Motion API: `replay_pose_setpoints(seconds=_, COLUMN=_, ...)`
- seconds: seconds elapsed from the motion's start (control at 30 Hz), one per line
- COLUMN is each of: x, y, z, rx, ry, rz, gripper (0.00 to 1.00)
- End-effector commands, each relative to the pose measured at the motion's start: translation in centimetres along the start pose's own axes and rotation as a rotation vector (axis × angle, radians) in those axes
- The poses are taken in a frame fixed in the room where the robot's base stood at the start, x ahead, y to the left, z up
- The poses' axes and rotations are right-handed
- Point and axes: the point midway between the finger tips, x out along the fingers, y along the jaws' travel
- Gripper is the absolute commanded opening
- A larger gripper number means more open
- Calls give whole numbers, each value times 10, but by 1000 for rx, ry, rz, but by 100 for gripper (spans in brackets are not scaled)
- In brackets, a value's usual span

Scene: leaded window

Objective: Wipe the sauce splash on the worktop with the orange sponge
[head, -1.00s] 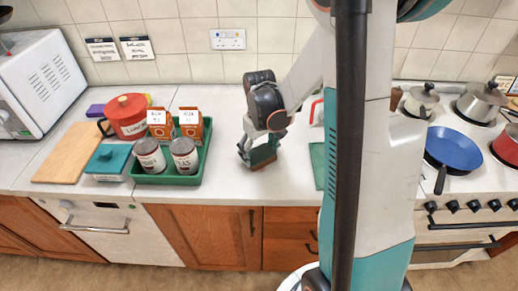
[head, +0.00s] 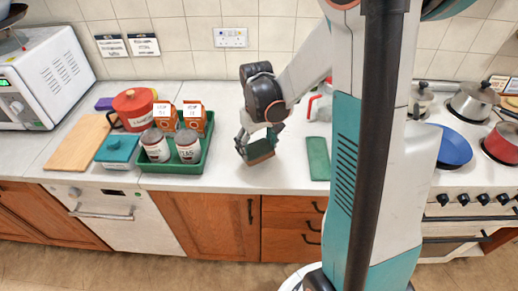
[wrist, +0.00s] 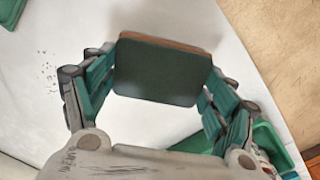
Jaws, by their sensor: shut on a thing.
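My gripper (head: 258,146) is shut on the sponge (head: 261,153), which shows an orange-brown body in the head view. In the wrist view the sponge (wrist: 157,72) shows its dark green face and a thin orange-brown edge, held between the two fingers. It is low over the worktop (head: 225,180), right of the green tray; I cannot tell if it touches. I see no clear sauce splash. Small brown specks (wrist: 50,75) lie on the worktop left of the gripper in the wrist view; I cannot tell if they are sauce or crumbs.
The green tray (head: 172,183) holds tins and orange cartons. A red pot (head: 133,107), teal-lidded box (head: 117,149) and wooden board (head: 80,147) stand left of it. A green cloth (head: 318,158) lies right of my gripper. The hob with a blue pan (head: 455,148) is far right.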

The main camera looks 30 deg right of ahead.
Motion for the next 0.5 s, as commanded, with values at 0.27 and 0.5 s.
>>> replay_pose_setpoints(seconds=0.27, x=-28, y=-3, z=-7, rx=-2, ry=0, rz=0, gripper=48)
replay_pose_setpoints(seconds=0.5, x=-40, y=-4, z=-10, rx=-1, ry=0, rz=0, gripper=48)
